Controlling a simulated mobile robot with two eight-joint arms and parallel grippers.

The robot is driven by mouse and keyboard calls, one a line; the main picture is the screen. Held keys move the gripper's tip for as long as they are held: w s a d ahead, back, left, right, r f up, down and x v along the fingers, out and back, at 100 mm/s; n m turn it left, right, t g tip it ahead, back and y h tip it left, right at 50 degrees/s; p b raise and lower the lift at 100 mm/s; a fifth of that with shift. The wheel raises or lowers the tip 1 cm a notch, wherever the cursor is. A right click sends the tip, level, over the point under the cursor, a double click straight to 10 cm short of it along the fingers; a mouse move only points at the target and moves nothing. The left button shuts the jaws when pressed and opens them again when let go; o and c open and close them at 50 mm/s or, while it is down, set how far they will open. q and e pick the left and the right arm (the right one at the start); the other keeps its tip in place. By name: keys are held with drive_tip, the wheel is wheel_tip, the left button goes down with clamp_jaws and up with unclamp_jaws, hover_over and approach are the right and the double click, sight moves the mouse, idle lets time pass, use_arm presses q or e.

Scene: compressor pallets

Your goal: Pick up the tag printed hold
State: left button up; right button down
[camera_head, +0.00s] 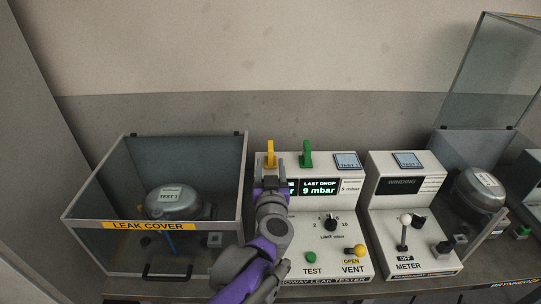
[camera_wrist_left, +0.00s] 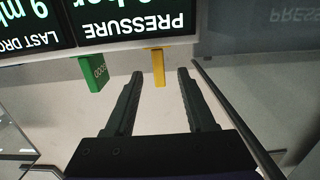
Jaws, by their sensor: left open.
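A yellow tag (camera_head: 270,152) stands upright on top of the leak tester, at its left end. A green tag (camera_head: 307,154) stands to its right. My left gripper (camera_head: 270,181) is in front of the tester, just below the yellow tag. In the left wrist view the open fingers (camera_wrist_left: 160,76) have the yellow tag between their tips, with no contact visible. My right gripper is not in view.
The leak tester (camera_head: 301,227) has a lit display, partly hidden by my arm. A glass leak cover (camera_head: 120,246) encloses a compressor (camera_head: 174,203) at left. The winding meter (camera_head: 377,215) stands close at right, with another compressor (camera_head: 480,190) beyond. The wall behind is bare.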

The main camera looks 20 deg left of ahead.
sight(271, 158)
use_arm(q)
drive_tip(key=x, duration=0.6)
drive_tip(key=shift+w, duration=0.15)
drive_tip(key=shift+r, duration=0.1)
clamp_jaws()
